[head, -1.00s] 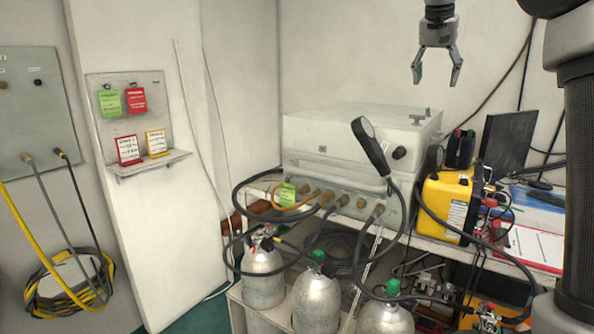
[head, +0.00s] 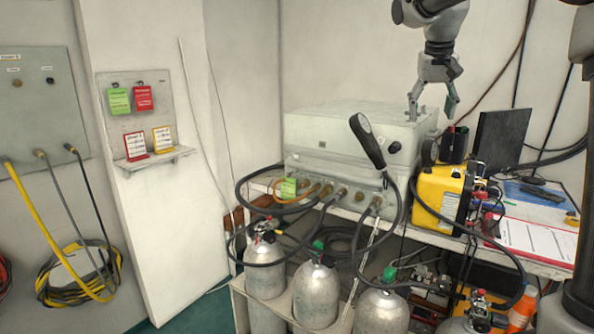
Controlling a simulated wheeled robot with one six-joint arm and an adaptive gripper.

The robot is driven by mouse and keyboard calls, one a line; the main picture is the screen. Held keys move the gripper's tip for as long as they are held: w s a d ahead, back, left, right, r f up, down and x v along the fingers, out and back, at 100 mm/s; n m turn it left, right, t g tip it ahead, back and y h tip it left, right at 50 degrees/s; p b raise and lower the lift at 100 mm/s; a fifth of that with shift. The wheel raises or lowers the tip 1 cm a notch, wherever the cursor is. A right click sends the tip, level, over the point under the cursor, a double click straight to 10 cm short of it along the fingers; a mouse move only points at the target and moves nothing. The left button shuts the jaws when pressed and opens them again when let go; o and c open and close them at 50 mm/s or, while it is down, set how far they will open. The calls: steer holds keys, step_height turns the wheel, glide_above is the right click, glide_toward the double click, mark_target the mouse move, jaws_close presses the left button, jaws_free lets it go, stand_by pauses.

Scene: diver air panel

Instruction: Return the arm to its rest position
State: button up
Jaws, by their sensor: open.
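My gripper (head: 431,115) is at the upper right of the head view, pointing down with its two fingers apart and nothing between them. It appears in front of the right end of the grey air panel box (head: 335,125), near its top edge; I cannot tell the exact gap. My arm comes in from the top of the picture above it. A black handheld gauge (head: 368,143) stands up in front of the box, left of and below the gripper.
Silver cylinders (head: 316,292) with hoses stand below the bench front. A yellow case (head: 440,197), a dark monitor (head: 503,138) and a clipboard (head: 535,240) are on the right. A tag board (head: 137,105) hangs on the left wall. The space above the box's left part is clear.

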steer(key=s+f, duration=0.4)
steer(key=s, duration=0.7)
steer(key=s+d+f+n+y, duration=0.1)
steer(key=s+f, duration=0.4)
steer(key=s, duration=0.6)
steer(key=s+d+f+n+t, duration=0.1)
steer(key=s+f, duration=0.4)
steer(key=s, duration=0.6)
steer(key=shift+s+y, duration=0.25)
steer(key=shift+y, duration=0.05)
steer(key=shift+d+f, duration=0.1)
